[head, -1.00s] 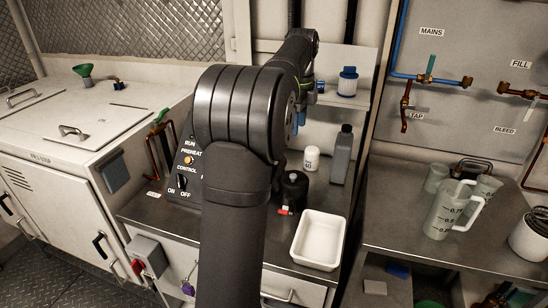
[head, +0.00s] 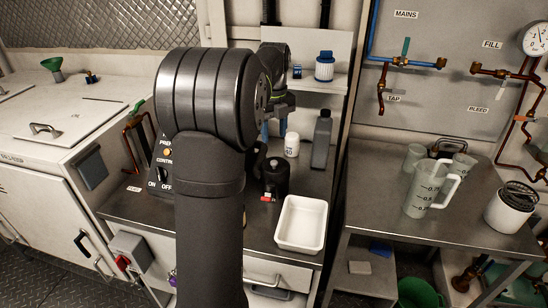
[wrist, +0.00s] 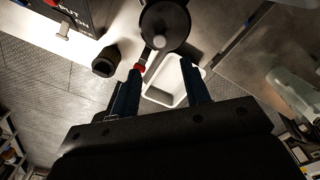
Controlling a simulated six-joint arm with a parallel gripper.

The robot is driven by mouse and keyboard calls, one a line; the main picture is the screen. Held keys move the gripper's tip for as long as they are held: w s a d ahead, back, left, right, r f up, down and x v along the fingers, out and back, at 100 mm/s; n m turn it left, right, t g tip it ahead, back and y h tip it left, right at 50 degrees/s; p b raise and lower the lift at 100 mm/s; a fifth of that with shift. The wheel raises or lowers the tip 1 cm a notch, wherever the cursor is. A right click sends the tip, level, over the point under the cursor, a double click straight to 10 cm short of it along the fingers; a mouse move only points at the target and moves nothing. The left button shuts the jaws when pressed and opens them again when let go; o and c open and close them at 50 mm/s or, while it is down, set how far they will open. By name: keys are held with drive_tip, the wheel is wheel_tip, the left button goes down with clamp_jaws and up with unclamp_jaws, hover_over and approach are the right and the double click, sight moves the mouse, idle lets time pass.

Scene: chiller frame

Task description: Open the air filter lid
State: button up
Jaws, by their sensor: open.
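A black canister (head: 276,177) with a red latch (head: 267,198) stands on the steel counter in the head view; it appears to be the air filter. My gripper (wrist: 161,68) is open, with two blue fingers. The left fingertip shows close to the red latch; I cannot tell whether they touch. Nothing is between the fingers.
A white tray (head: 301,224) stands right of the canister. A white jar (head: 292,145) and a grey bottle (head: 321,140) stand behind it. A control panel (head: 163,170) is at the left. A shelf above holds a blue-and-white filter (head: 325,66).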

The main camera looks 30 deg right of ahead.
sight(274, 162)
wheel_tip(274, 162, down, 10)
drive_tip(key=shift+r, duration=0.2)
clamp_jaws()
